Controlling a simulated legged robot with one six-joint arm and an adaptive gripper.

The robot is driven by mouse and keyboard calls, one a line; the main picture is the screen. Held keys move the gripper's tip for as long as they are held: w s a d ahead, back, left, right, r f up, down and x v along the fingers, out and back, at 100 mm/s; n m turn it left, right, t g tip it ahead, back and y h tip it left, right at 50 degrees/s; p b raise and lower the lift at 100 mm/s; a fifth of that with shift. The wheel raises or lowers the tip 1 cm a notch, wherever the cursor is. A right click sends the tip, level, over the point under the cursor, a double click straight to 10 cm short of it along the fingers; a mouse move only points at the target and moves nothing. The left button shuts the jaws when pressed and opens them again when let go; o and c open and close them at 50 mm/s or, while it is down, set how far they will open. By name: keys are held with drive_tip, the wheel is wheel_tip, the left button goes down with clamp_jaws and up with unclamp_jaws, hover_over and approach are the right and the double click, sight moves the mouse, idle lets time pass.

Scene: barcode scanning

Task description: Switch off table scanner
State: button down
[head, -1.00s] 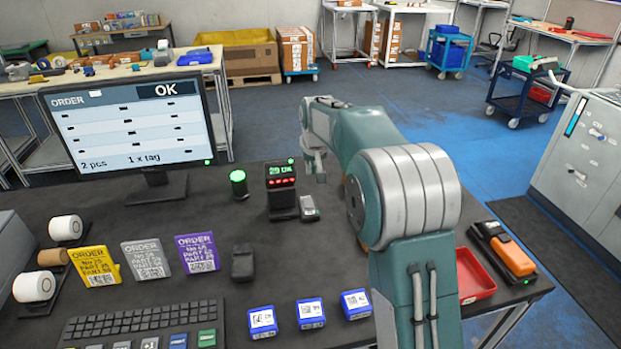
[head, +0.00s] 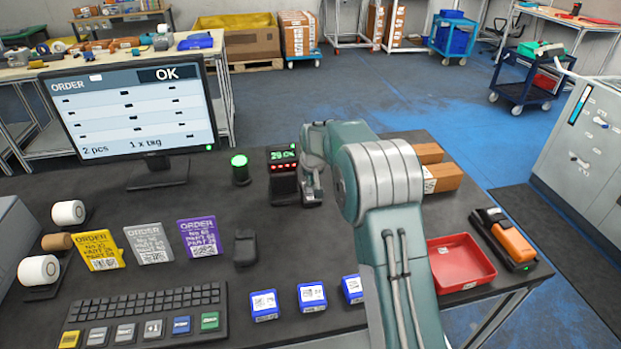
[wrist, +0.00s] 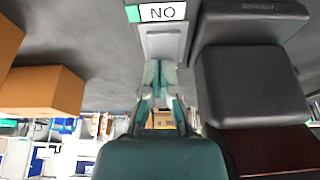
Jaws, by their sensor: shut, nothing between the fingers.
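The table scanner (head: 283,172), a black upright unit with a lit green display and a row of red lights, stands on the table right of the monitor. A small grey switch box (wrist: 165,40) is beside it, with a white label and green patch. The label reads "NO" in the wrist view, which looks upside down, so it may be "ON". The scanner's dark body (wrist: 250,88) fills the wrist view's right side. My gripper (wrist: 159,68) is shut and empty, its fingertips at the near end of the switch box. Whether they touch cannot be told. In the head view my gripper (head: 313,195) partly hides the box.
A green-topped cylinder (head: 240,170) stands left of the scanner. Brown boxes (head: 440,178) lie right of my arm; they show at left in the wrist view (wrist: 42,90). A red tray (head: 460,262) and an orange handheld device (head: 512,243) are on the right.

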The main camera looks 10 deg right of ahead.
drive_tip(key=shift+f, duration=0.25)
drive_tip(key=shift+s, duration=0.8)
drive_tip(key=w+v, duration=0.1)
drive_tip(key=v, duration=1.2)
drive_tip(key=shift+s+r, duration=0.2)
drive_tip(key=shift+r, duration=0.35)
